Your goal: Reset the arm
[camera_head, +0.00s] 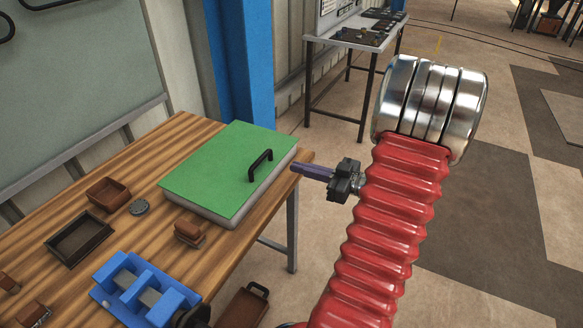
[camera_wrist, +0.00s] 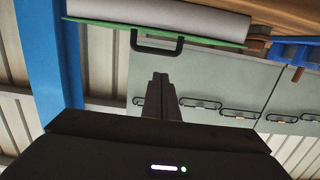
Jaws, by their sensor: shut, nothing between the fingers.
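My arm with its red ribbed sleeve rises on the right side of the head view. My gripper (camera_head: 296,168) points left, just off the right edge of the wooden table, beside the box with a green lid (camera_head: 222,165). Its two fingers are together and hold nothing. In the wrist view my gripper (camera_wrist: 160,77) also shows shut, with clear space around its tips. That view is upside down, and the green lid's black handle (camera_wrist: 157,44) appears just beyond the fingertips, apart from them.
The wooden table (camera_head: 150,150) carries a blue fixture (camera_head: 143,290), small brown trays (camera_head: 80,238) and brown blocks (camera_head: 190,233). A blue column (camera_head: 248,60) stands behind it. A second table (camera_head: 350,40) is farther back. The floor to the right is open.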

